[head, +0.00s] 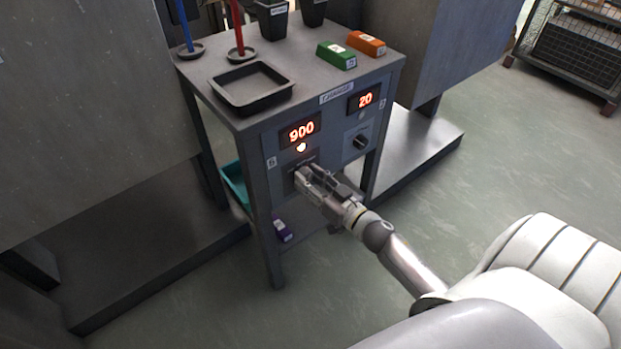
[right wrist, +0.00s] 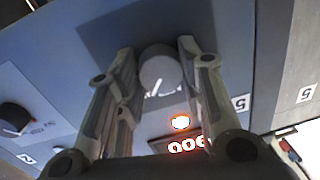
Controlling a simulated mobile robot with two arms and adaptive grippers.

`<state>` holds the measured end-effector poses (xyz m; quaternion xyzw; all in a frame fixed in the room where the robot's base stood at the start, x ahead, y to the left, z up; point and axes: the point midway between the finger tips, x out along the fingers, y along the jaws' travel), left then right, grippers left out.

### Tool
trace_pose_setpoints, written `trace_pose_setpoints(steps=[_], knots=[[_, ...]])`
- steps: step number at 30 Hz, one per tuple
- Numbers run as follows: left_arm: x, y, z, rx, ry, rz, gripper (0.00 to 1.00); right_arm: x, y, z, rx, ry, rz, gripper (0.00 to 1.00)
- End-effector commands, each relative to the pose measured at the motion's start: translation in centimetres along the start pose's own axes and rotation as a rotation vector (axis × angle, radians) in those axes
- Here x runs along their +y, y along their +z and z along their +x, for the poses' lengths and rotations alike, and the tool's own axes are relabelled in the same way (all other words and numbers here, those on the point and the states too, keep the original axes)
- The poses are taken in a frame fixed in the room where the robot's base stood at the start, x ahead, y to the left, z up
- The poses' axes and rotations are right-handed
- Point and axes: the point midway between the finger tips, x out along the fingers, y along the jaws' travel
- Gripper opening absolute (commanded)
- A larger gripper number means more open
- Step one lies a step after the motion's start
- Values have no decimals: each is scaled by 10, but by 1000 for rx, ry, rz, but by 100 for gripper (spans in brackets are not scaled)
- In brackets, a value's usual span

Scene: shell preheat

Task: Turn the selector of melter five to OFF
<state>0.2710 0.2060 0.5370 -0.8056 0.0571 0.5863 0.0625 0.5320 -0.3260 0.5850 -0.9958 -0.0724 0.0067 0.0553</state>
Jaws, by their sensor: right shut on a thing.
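The cabinet front carries two melter panels. The left one, marked 5 in the right wrist view, has a display (head: 301,131) reading 900 and a lit orange-white lamp (head: 301,147). Its selector (right wrist: 158,70) is a round grey knob with a white pointer line. My right gripper (head: 301,174) is shut on this selector, one finger on each side of it in the right wrist view. In the head view the fingers hide most of the knob. The selector's position lettering is mostly hidden, so I cannot read its setting. My left gripper is out of view.
The right panel has a display (head: 366,99) reading 20 and a dark knob (head: 360,141). On the cabinet top are a dark tray (head: 252,105), a green block (head: 336,55) and an orange block (head: 367,43). A teal bin (head: 235,184) and a purple block (head: 282,230) are below.

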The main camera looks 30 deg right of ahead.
Motion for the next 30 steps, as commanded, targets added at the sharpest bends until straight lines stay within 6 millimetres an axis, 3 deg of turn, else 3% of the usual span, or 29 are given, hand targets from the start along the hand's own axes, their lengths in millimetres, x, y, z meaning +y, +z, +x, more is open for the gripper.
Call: trace_pose_setpoints(steps=[4,6,15,21,30], knots=[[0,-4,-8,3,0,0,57,0,-3,0,-7,2,-98,11],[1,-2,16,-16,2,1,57,0,-3,0,-11,3,-157,11],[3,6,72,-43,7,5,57,0,-3,0,-30,7,-438,11],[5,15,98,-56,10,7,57,0,-2,0,-44,9,-629,11],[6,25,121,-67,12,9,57,-1,-2,0,-62,13,-913,11]])
